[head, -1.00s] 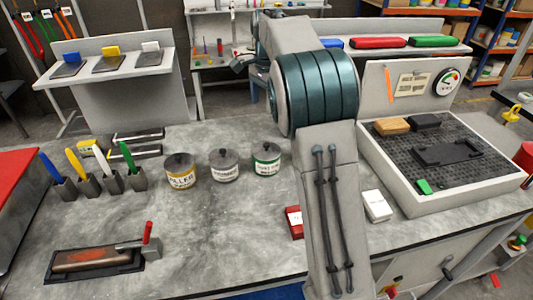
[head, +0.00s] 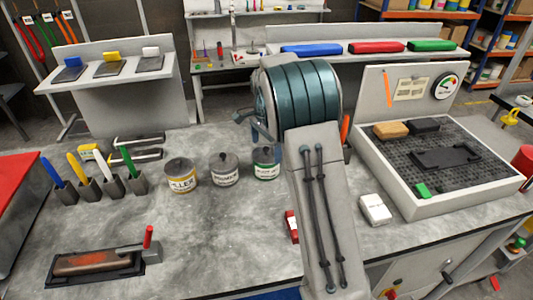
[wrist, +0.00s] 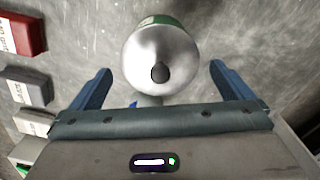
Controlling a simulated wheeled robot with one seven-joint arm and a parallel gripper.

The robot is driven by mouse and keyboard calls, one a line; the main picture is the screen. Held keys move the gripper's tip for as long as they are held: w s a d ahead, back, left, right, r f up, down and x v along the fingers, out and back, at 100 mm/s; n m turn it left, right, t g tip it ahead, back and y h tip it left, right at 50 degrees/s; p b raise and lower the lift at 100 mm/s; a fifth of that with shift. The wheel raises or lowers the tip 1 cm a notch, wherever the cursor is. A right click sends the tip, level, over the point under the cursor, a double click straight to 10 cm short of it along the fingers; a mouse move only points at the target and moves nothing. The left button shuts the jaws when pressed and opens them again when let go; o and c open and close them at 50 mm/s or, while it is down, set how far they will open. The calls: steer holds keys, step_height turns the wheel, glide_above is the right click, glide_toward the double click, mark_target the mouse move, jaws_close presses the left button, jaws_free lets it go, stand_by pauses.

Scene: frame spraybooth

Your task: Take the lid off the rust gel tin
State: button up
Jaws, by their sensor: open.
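A tin with a green-edged label (head: 265,161) stands at the right end of a row of three; its lettering is too small to read for sure. Its round grey lid (wrist: 160,45) with a dark central knob (wrist: 160,73) is on, seen from above in the wrist view. My gripper (wrist: 161,69) is open, with its blue fingers spread on either side of the lid and apart from it. In the head view one blue finger (head: 261,130) shows just above the tin; my arm hides the rest.
The grey-labelled tin (head: 224,169) and the yellow-labelled filler tin (head: 182,178) stand to the left. A red box (head: 291,226) and a white box (head: 375,209) lie to the right. A grey-walled tray (head: 408,202) is farther right. The front middle of the bench is clear.

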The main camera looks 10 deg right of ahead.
steer(key=shift+f, duration=0.55)
steer(key=c, duration=0.8)
steer(key=shift+c, duration=0.2)
steer(key=shift+r, duration=0.1)
